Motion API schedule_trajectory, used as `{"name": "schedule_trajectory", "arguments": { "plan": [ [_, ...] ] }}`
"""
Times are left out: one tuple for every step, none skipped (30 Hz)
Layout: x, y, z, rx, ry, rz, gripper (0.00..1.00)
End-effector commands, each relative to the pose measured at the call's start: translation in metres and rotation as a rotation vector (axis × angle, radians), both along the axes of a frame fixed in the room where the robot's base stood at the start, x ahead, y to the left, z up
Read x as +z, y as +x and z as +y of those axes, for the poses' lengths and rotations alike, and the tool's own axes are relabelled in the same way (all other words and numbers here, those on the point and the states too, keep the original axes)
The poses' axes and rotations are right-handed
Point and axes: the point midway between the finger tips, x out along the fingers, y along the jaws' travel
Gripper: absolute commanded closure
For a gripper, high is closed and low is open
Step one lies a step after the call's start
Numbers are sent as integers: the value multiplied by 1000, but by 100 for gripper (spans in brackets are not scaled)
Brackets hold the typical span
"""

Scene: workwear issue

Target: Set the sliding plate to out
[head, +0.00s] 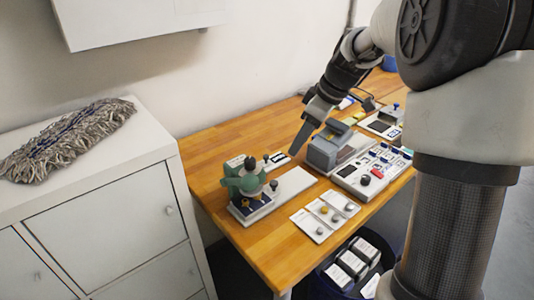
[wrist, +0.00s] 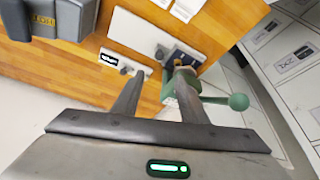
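A green press (head: 246,180) stands on the table at the end of a long white plate (head: 293,184). A dark blue patch lies under the press, and a small dark knob (head: 273,185) stands beside it. A small pale strip with a black marking (head: 278,160) and a small knob lies behind the plate. In the wrist view the white plate (wrist: 150,33), the strip (wrist: 116,60) and the green press (wrist: 185,82) show past my fingers. I cannot tell which part slides or its setting. My gripper (wrist: 160,90) is open and empty above the table; it also shows from the side (head: 297,152).
A grey machine (head: 325,148) and a white panel with switches (head: 373,171) stand right of the plate. A tray with round knobs (head: 325,215) lies in front. A white cabinet with a mop head (head: 65,140) is at left. Bare wood (head: 215,155) is at the back left.

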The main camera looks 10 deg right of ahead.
Motion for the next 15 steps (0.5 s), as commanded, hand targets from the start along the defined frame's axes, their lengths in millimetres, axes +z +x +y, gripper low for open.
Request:
{"name": "schedule_trajectory", "arguments": {
  "plan": [
    [-4,4,0,10,3,-2,61],
    [-6,5,0,14,5,-2,61],
    [-9,6,1,18,5,-3,61],
    [-11,6,2,19,5,-4,61],
    [-14,7,3,19,4,-3,61],
    [-19,7,5,20,5,-2,61],
    [-24,8,7,20,4,-1,61],
    [-29,9,8,20,4,-1,61],
    [-37,10,11,20,5,1,61],
    [-43,12,13,20,4,1,61],
    [-48,13,15,19,4,1,61],
    [-57,15,18,19,4,1,61],
    [-63,16,20,19,4,2,61],
    [-69,18,22,18,5,1,61],
    [-78,19,25,18,4,3,61]
  ]
}}
